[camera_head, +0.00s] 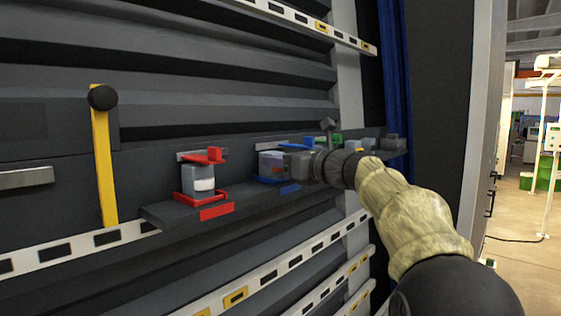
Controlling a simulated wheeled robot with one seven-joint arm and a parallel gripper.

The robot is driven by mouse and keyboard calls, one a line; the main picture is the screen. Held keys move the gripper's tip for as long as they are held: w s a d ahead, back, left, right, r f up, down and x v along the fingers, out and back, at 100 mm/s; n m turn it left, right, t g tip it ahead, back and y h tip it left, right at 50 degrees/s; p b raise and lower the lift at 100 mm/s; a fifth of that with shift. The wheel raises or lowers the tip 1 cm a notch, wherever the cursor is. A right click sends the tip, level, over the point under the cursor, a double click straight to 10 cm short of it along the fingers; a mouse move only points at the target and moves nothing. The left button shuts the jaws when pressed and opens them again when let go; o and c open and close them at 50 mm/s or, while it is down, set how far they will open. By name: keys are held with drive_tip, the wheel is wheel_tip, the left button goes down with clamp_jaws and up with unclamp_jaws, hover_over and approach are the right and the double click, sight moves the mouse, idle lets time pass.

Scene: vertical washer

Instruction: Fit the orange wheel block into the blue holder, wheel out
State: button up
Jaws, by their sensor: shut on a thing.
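The blue holder (289,188) sits on the dark shelf, right of the red holder. Its blue parts show below and above a grey block (270,165) with a pale face. I take this for the wheel block, though no orange shows on it and I cannot make out a wheel. My gripper (291,164) reaches in from the right and is shut on the block at the holder. The fingers cover the block's right side. I cannot tell whether the block is fully seated.
A red holder (216,212) with a grey and white block (200,183) stands to the left on the shelf (165,212). A green part (334,138) and grey blocks (366,144) are behind my gripper. A yellow bar with a black knob (103,97) stands far left.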

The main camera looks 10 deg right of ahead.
drive_tip(key=shift+f, duration=0.15)
drive_tip(key=o, duration=1)
drive_tip(key=shift+s+d+b, duration=0.25)
drive_tip(key=shift+s+b, duration=0.05)
drive_tip(key=b+v, duration=0.4)
drive_tip(key=v, duration=0.7)
drive_tip(key=shift+b, duration=0.35)
drive_tip(key=shift+s, duration=0.1)
